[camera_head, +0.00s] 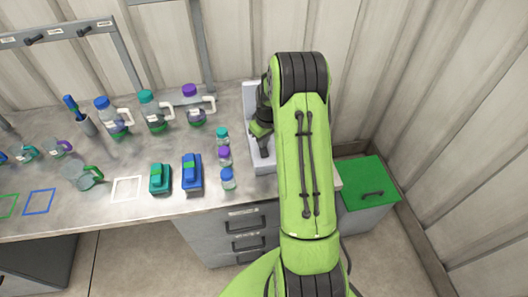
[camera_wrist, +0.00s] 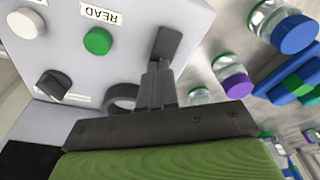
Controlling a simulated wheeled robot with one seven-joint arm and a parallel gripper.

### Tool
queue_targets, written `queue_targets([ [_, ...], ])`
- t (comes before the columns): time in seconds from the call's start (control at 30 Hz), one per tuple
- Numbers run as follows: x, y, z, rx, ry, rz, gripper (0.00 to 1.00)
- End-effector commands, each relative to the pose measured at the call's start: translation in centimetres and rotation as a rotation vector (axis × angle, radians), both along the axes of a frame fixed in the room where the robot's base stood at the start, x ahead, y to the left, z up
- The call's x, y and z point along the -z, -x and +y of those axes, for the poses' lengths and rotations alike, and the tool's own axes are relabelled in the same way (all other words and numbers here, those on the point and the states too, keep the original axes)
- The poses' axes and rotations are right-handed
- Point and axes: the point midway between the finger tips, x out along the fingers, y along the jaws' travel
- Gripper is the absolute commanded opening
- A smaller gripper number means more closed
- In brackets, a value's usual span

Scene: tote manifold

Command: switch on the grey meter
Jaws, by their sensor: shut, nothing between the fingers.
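The grey meter (camera_head: 250,95) is a pale grey unit at the right end of the bench, partly hidden behind my arm. In the wrist view its pale panel (camera_wrist: 125,65) carries a green button (camera_wrist: 97,41) beside a READ label, a white knob (camera_wrist: 26,23) and a dark knob (camera_wrist: 52,85). A dark ring (camera_wrist: 122,97) lies near the panel's lower edge. A dark flat rectangular piece (camera_wrist: 168,44) shows just beyond my fingertips; I cannot tell whether they touch it. My gripper (camera_wrist: 157,68) is shut and empty, over the panel; in the head view (camera_head: 263,150) it points down there.
Small jars with teal, purple (camera_head: 225,154) and blue lids stand left of the meter. Blue (camera_head: 192,175) and teal (camera_head: 160,180) boxes are further left. Capped bottles (camera_head: 153,112) stand behind. A green-lidded bin (camera_head: 365,178) stands right of the bench.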

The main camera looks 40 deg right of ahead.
Motion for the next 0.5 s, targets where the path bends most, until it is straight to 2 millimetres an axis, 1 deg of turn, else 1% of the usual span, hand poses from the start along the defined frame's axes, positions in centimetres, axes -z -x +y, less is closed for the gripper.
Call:
queue_targets([
  [0.17, 0.4, 0.0, 0.0, 0.0, -0.001, 0.002, 0.0],
  [0.27, 0.3, 0.1, 0.0, 0.0, -0.001, 0.003, 0.0],
  [0.37, -0.4, 0.1, 0.0, 0.0, -0.001, 0.002, 0.0],
  [0.5, -1.8, 0.0, 0.0, 0.0, 0.0, 0.001, 0.0],
])
